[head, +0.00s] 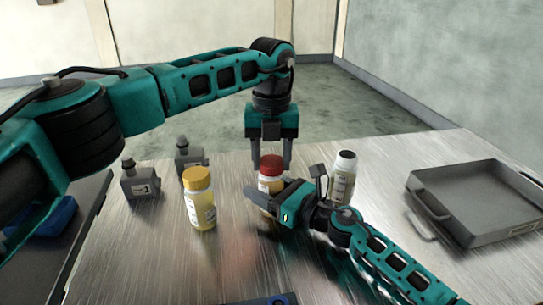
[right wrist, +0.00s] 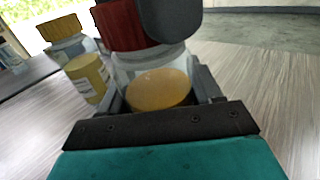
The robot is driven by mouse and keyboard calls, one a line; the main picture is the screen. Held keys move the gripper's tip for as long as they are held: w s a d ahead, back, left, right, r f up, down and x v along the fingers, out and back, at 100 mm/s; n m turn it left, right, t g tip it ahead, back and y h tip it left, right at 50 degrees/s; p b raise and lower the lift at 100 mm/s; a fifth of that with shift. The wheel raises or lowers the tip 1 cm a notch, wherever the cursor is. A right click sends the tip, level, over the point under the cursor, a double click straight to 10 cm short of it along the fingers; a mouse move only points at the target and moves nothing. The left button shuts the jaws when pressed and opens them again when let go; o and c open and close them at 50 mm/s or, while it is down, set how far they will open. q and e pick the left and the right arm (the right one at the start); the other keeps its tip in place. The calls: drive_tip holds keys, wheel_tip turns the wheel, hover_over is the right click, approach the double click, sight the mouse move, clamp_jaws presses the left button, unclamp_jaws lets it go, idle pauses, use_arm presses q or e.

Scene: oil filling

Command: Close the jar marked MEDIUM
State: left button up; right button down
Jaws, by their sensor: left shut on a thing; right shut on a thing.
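A clear jar with amber oil and a red lid (head: 271,163) stands mid-table; its label is mostly hidden and I cannot read it. My left gripper (head: 270,165) points down from above, its fingers shut on the red lid. My right gripper (head: 268,203) comes in low from the right and is shut around the jar's body. In the right wrist view the jar (right wrist: 152,88) sits between my right fingers. The red lid (right wrist: 122,24) is on its mouth there, and a dark left finger (right wrist: 170,18) covers part of it. I cannot tell how tightly the lid sits.
A yellow-lidded jar (head: 199,205) stands to the left, and a dark-lidded jar (head: 343,178) stands close by on the right. Two grey oil cans (head: 140,183) (head: 187,157) stand at the back left. A grey metal tray (head: 470,205) lies at the right.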

use_arm(q)
drive_tip(key=m, duration=0.7)
drive_tip(key=shift+m, duration=0.3)
drive_tip(key=m, duration=1)
drive_tip(key=shift+m, duration=0.3)
drive_tip(key=m, duration=0.3)
drive_tip(key=shift+m, duration=0.3)
drive_tip(key=m, duration=0.6)
drive_tip(key=shift+f, duration=0.1)
drive_tip(key=o, duration=1.2)
drive_tip(key=shift+o, duration=0.2)
wheel_tip(320, 180, up, 12)
